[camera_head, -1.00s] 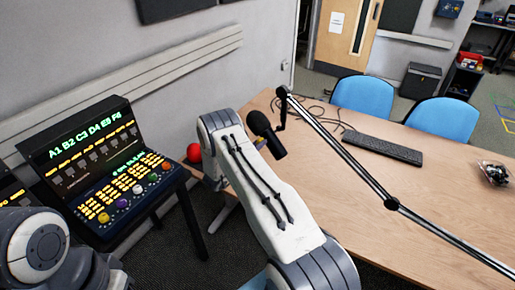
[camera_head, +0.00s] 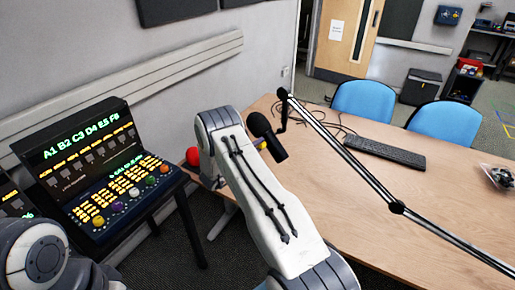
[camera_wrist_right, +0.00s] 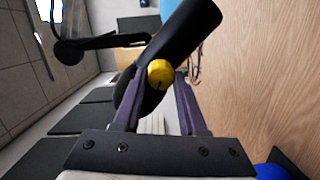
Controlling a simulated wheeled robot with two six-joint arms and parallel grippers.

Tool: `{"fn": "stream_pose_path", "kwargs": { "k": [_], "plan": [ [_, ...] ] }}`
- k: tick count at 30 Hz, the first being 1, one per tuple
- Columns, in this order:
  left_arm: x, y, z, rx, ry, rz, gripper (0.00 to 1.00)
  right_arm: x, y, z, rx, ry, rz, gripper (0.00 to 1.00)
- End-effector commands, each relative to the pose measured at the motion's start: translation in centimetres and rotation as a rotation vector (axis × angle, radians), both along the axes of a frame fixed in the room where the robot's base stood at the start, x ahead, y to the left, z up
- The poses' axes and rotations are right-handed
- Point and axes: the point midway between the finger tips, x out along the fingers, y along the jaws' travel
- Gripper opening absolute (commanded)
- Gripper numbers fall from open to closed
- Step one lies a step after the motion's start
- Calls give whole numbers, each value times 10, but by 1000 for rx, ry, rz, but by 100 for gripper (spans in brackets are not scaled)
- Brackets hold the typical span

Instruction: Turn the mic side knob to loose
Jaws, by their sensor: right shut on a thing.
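A black microphone (camera_head: 267,136) hangs from the end of a boom arm (camera_head: 345,152) above the near left part of the table. Its yellow side knob (camera_wrist_right: 160,74) shows in the right wrist view, and a small piece of yellow shows beside the mic in the head view (camera_head: 262,145). My right gripper (camera_wrist_right: 161,76) has its two purple fingers on either side of the knob and is shut on it. In the head view my right forearm hides most of this gripper. My left gripper is out of view.
A control console (camera_head: 105,170) with lit letters and coloured knobs stands at the left. A red ball (camera_head: 193,156) shows beside my right arm. The wooden table (camera_head: 350,205) carries a keyboard (camera_head: 384,152), loose cables and a clear bag (camera_head: 500,178). Its middle is mostly clear.

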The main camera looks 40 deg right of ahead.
Motion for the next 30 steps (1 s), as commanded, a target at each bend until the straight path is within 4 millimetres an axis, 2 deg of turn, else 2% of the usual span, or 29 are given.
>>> {"fn": "stream_pose_path", "kwargs": {
  "k": [12,30],
  "plan": [
    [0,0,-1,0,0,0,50,2,1,0,-45,203,4,0],
    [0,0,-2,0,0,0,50,2,1,0,-52,237,5,0]
  ]
}}
